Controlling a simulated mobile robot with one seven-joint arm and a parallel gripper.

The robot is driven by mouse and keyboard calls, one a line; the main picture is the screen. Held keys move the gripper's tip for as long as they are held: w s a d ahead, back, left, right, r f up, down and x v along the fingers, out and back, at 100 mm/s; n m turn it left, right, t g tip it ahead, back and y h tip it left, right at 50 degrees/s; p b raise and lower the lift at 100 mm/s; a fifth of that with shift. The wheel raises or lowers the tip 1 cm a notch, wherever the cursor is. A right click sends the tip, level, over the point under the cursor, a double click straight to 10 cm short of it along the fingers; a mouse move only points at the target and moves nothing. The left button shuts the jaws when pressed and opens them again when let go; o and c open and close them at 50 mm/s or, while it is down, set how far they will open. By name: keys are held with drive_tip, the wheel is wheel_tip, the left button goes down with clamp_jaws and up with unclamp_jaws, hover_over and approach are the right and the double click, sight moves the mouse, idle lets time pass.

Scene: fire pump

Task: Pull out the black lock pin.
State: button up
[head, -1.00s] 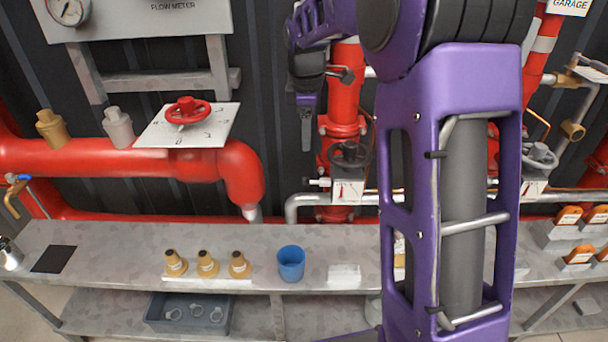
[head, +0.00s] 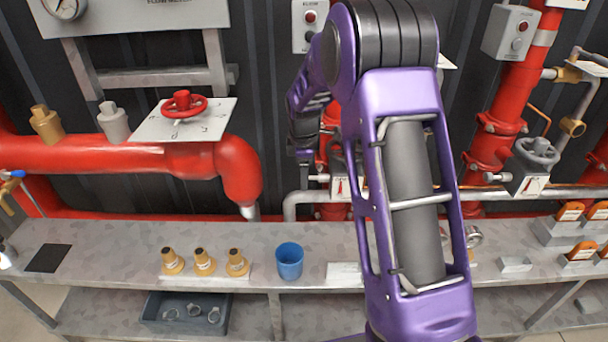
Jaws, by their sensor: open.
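My gripper (head: 304,160) hangs in the middle of the head view, pointing down, partly hidden by my own purple arm. Its jaws are open and I see nothing between them. It is just left of a valve assembly on a red vertical pipe, with a dark handwheel and a white plate with a red pointer (head: 341,186). A small pin-like stub (head: 318,178) juts left from this plate, close to the gripper tip. I cannot tell whether they touch, nor make out a black lock pin for certain. My arm hides part of this valve.
A similar valve with a grey handwheel (head: 536,152) stands at the right. A red handwheel (head: 183,104) is at the left. Below runs a grey shelf (head: 100,258) with a blue cup (head: 289,262), several brass nozzles (head: 204,262) and orange-topped items (head: 570,211).

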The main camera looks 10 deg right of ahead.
drive_tip(key=shift+f, duration=0.1)
clamp_jaws()
idle(0.3)
idle(1.1)
